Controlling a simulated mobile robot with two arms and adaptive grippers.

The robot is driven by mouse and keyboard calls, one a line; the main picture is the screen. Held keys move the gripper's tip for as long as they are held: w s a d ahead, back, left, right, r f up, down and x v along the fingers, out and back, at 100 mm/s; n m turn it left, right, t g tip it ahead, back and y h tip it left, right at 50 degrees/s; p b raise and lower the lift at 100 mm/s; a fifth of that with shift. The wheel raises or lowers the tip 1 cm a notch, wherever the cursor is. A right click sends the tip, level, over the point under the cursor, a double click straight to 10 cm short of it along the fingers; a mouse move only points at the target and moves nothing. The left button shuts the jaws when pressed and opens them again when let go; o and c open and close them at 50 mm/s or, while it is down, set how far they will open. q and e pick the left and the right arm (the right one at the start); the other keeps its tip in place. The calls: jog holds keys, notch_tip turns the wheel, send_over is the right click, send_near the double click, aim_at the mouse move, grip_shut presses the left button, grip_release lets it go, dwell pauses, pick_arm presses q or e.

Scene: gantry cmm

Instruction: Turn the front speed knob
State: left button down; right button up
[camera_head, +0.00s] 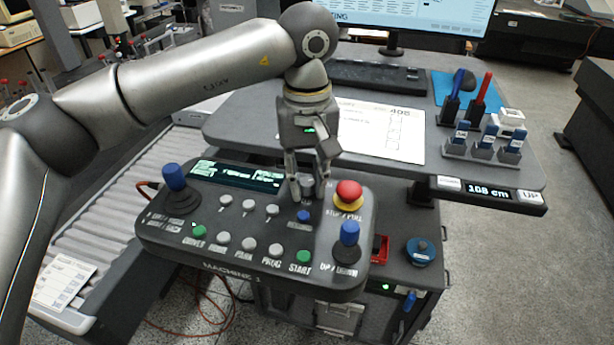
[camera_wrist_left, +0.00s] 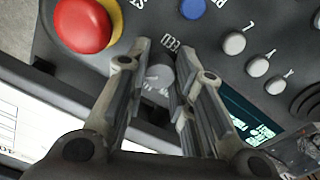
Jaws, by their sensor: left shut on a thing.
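The control box (camera_head: 190,235) carries the front speed knob (camera_head: 306,184), a small grey knob between the display and the red stop button. The knob also shows in the left wrist view (camera_wrist_left: 159,78), with the lettering "SPEED" beside it. My left gripper (camera_head: 305,190) points down over the box. Its two fingers stand on either side of the knob and are shut on it; in the left wrist view the fingertips (camera_wrist_left: 158,62) flank the knob. The fingers hide part of the knob in the head view. My right gripper is not in view.
The red stop button (camera_head: 348,194) on its yellow base stands close right of the fingers. A blue button (camera_head: 304,216) lies just in front. Blue-topped joysticks stand at the box's left (camera_head: 177,178) and right (camera_head: 349,234). A desk with keyboard (camera_head: 375,76) lies behind.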

pick_arm(q)
jog(key=shift+r, duration=0.15)
jog(key=c, duration=1.2)
grip_release()
jog(key=shift+w, duration=0.1)
jog(key=shift+d, duration=0.25)
jog(key=shift+a, duration=0.1)
